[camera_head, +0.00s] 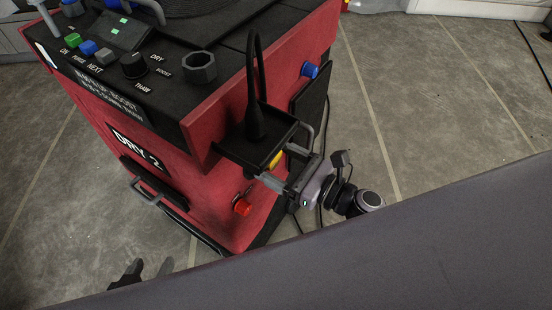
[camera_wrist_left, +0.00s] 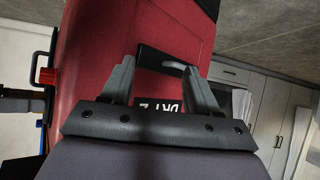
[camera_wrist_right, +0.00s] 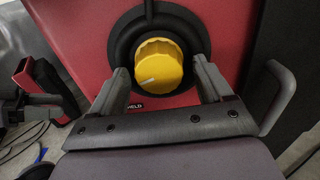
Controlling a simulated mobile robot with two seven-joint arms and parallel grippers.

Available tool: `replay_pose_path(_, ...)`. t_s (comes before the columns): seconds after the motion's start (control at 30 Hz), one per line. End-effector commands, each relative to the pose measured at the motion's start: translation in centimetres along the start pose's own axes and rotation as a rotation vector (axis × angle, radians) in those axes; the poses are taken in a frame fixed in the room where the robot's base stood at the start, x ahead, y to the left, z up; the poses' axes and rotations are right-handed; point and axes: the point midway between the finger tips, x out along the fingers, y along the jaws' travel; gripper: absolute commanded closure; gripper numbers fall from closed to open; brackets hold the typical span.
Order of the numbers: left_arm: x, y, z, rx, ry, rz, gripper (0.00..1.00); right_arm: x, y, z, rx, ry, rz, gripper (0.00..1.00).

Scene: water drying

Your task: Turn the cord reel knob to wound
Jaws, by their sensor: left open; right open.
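The yellow cord reel knob (camera_wrist_right: 159,63) sits in a round black housing (camera_wrist_right: 127,38) on a red panel in the right wrist view. Its white mark points left and slightly down, above a small label that seems to read HELD. My right gripper (camera_wrist_right: 160,67) is open, with its fingertips on either side of the knob; whether they touch it I cannot tell. In the head view the knob (camera_head: 275,160) shows partly under a black tray, beside my right gripper (camera_head: 281,166). My left gripper (camera_head: 149,268) is open and empty at the bottom left, also seen in the left wrist view (camera_wrist_left: 160,68).
The red DRY 2 machine (camera_head: 195,178) has a front handle (camera_head: 147,195) and top controls. A black tray (camera_head: 262,149) holding a dark cord-like part juts out near my right gripper. A grey handle (camera_wrist_right: 281,95) stands right of the knob. Bare floor (camera_head: 420,110) lies to the right.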

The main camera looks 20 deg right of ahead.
Motion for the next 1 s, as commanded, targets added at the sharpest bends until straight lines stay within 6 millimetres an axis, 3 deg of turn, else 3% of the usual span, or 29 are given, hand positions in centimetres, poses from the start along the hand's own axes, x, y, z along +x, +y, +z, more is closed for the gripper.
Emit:
replay_pose_path(0.37,-0.13,-0.25,0.07,0.003,-0.001,-0.004,0.40,0.63,0.01,-0.03,0.001,0.001,0.000,0.21)
replay_pose_path(0.47,-0.21,-0.28,0.19,0.005,-0.003,-0.003,0.40,0.62,0.01,-0.03,0.001,0.001,0.000,0.47)
replay_pose_path(0.53,-0.25,-0.29,0.27,0.007,-0.005,-0.003,0.40,0.62,0.01,-0.03,0.001,0.001,0.000,0.70)
replay_pose_path(0.57,-0.27,-0.29,0.30,0.008,-0.006,-0.003,0.40,0.61,0.01,-0.03,0.001,0.001,0.000,0.72)
replay_pose_path(0.87,-0.90,-0.40,-0.36,0.002,-0.007,-0.005,0.40,0.59,0.05,0.21,0.117,0.002,-0.002,0.72)
replay_pose_path(1.0,-0.68,-0.92,0.51,-0.002,-0.019,-0.016,0.40,0.58,0.08,-0.02,0.142,0.001,0.000,0.72)
